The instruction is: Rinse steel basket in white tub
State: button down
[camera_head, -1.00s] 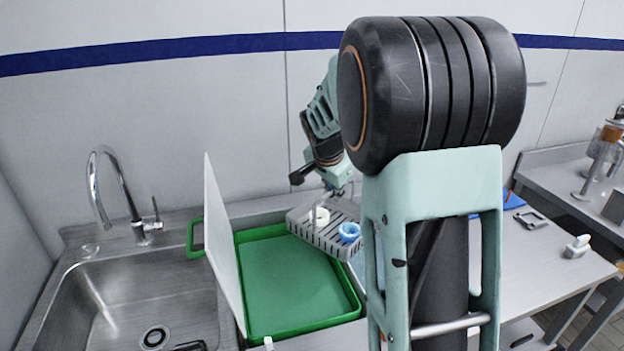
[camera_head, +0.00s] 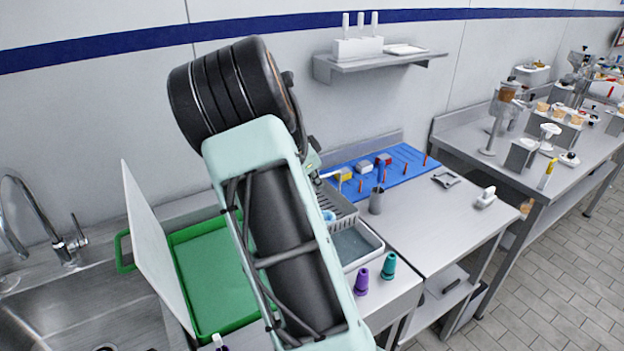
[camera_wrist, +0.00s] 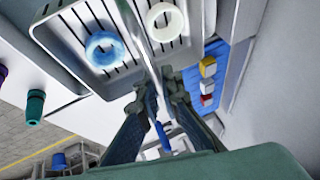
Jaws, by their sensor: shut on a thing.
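The steel basket (camera_head: 341,206) is a slotted grey tray, partly hidden by my arm in the head view. It hangs over or beside the back of the white tub (camera_head: 366,260), which holds greyish liquid; I cannot tell its exact height. In the wrist view the basket (camera_wrist: 72,34) carries a blue ring (camera_wrist: 104,48) and a white ring (camera_wrist: 164,21). My gripper (camera_wrist: 158,88) is shut on the basket at its handle. In the head view my gripper is mostly hidden behind my arm.
A green tray (camera_head: 215,270) with an upright white board (camera_head: 150,240) is at left, beside the sink (camera_head: 60,325). Purple (camera_head: 361,281) and teal (camera_head: 388,265) cones stand in front of the tub. A metal cup (camera_head: 376,201) and a blue mat (camera_head: 405,165) are to the right.

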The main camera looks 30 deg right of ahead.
jog(key=shift+f+b, duration=2.85)
jog(key=shift+f, duration=3.35)
dwell(1.8)
